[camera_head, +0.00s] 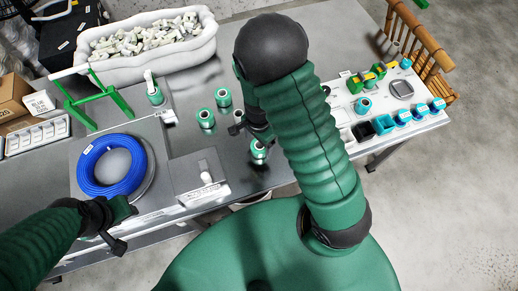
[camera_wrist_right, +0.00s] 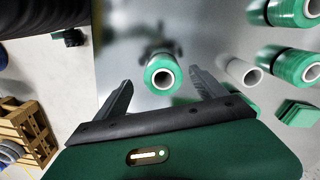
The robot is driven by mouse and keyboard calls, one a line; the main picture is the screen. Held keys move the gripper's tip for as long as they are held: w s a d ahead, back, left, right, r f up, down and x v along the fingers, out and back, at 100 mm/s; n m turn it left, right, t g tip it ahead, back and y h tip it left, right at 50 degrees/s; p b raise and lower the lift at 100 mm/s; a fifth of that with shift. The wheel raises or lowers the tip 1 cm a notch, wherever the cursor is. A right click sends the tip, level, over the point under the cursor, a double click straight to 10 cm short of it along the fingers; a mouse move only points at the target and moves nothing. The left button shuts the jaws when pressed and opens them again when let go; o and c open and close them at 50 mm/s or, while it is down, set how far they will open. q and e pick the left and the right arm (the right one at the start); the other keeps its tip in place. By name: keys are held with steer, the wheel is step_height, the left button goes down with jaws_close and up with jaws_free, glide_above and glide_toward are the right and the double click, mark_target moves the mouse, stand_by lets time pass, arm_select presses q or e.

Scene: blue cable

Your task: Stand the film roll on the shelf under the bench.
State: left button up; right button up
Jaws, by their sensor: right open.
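A green film roll with a white core (camera_head: 259,151) stands near the front edge of the steel bench (camera_head: 225,165). In the right wrist view the roll (camera_wrist_right: 162,73) shows end-on between the fingertips. My right gripper (camera_head: 250,130) is open above it, one finger on each side, with no clear contact. Its fingers also show in the right wrist view (camera_wrist_right: 160,82). My left gripper (camera_head: 122,222) hangs near the front left of the bench by the blue cable coil (camera_head: 111,167); its jaws are unclear. The shelf under the bench is not clearly visible.
More green rolls (camera_head: 206,118) stand behind on the bench. A green frame (camera_head: 85,100) and a white bin of pale pieces (camera_head: 150,68) are at the back left. A white board with small containers (camera_head: 385,105) is at right. My arm hides the bench's middle.

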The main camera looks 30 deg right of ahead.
mark_target(259, 147)
steer(key=f, duration=0.4)
steer(key=f+b, duration=0.1)
steer(key=f, duration=0.1)
steer(key=shift+w+d, duration=0.25)
steer(key=shift+d, duration=0.1)
steer(key=shift+f, duration=0.1)
steer(key=c, duration=0.5)
jaws_close()
steer(key=shift+r, duration=0.2)
